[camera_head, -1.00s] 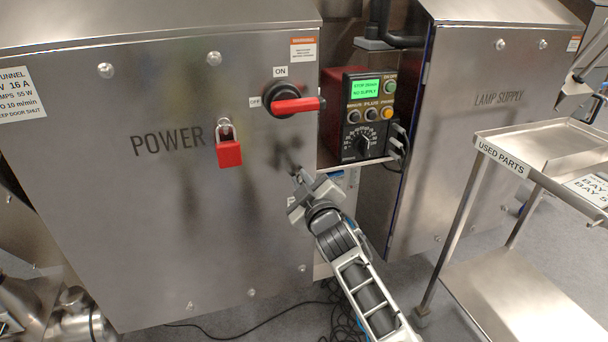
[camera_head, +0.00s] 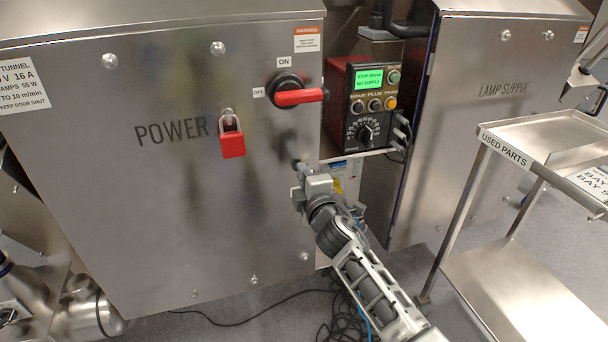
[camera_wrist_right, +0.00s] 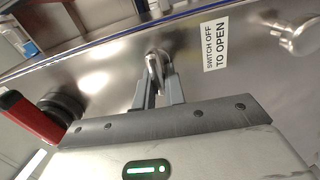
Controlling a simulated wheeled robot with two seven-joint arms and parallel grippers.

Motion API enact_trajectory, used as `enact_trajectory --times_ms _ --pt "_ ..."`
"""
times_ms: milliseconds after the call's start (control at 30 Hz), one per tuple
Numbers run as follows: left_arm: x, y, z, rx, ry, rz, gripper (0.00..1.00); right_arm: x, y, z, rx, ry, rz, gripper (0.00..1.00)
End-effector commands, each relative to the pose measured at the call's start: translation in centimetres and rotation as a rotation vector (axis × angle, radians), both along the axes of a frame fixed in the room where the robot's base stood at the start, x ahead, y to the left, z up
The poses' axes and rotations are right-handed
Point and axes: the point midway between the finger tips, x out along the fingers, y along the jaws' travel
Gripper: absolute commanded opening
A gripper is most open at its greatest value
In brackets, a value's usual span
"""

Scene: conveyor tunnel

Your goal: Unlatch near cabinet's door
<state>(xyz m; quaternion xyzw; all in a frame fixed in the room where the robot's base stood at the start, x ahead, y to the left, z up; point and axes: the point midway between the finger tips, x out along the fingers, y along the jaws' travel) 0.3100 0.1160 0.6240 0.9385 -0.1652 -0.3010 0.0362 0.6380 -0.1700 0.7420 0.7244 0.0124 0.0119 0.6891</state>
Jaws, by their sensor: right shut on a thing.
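The near cabinet (camera_head: 130,210) is a steel box lettered POWER. A small metal latch (camera_wrist_right: 154,62) sits on its door near the right edge. My right gripper (camera_head: 297,164) is at that edge, below the red switch handle (camera_head: 300,97). In the wrist view its fingers (camera_wrist_right: 156,82) are shut on the latch, and they cover part of it. The red handle points right, with ON above it and OFF at its left. A red padlock (camera_head: 232,145) hangs left of the handle. The door is flush with the cabinet. My left gripper is not in view.
A control box (camera_head: 365,105) with a green display stands right of the cabinet. The lamp supply cabinet (camera_head: 455,150) and a used parts trolley (camera_head: 470,275) are farther right. Black cables (camera_head: 340,325) lie on the floor. A "switch off to open" label (camera_wrist_right: 215,45) is beside the latch.

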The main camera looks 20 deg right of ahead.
Motion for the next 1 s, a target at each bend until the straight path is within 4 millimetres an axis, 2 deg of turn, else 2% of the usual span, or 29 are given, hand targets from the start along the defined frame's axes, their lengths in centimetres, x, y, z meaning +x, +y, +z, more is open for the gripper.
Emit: enact_trajectory --times_ms 667,700,767,800,1000 --pt "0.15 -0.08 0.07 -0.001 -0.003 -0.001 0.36 0.01 -0.01 -0.09 -0.068 -0.002 0.000 0.00" --pt "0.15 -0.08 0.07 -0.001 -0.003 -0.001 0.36 0.01 -0.01 -0.08 -0.068 -0.002 0.000 0.15" --pt "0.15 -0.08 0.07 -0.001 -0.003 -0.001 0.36 0.01 -0.01 -0.08 -0.068 -0.002 0.000 0.31" --pt "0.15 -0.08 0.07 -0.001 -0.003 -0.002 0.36 0.01 -0.01 -0.08 -0.067 -0.002 0.000 0.34" --pt "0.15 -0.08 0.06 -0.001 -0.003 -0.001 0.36 0.00 -0.01 -0.08 -0.066 -0.002 0.000 0.34"
